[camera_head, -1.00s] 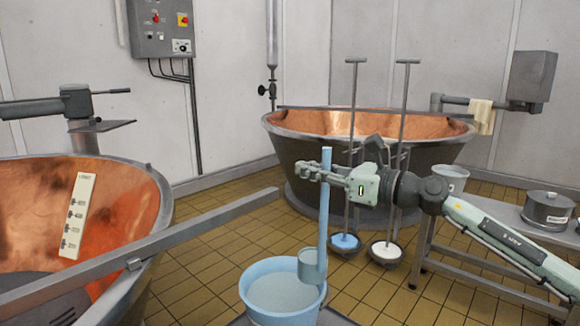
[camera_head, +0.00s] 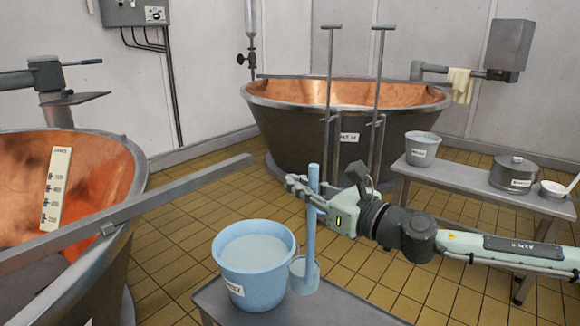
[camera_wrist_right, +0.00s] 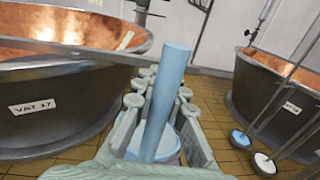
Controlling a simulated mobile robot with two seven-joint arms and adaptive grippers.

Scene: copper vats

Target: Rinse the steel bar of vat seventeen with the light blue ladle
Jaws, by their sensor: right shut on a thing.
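The light blue ladle (camera_head: 311,215) is held upright by its handle in my right gripper (camera_head: 310,196), which is shut on it. Its cup (camera_head: 304,278) hangs just right of the light blue bucket (camera_head: 250,284); what the cup holds is unclear. In the right wrist view the handle (camera_wrist_right: 168,90) rises between the fingers. Vat seventeen (camera_head: 122,262) is the copper vat at left; its label (camera_wrist_right: 33,107) shows in the right wrist view. The steel bar (camera_head: 160,214) lies across it, its free end sticking out rightward, left of my right gripper. My left gripper is not in view.
The bucket holds pale liquid and stands on a grey stand (camera_head: 345,308). Another copper vat (camera_head: 290,130) stands behind, with two tall-handled tools (camera_head: 328,80) before it. A bench (camera_head: 450,187) at right carries a grey bucket (camera_head: 421,150) and a lidded pot (camera_head: 513,172).

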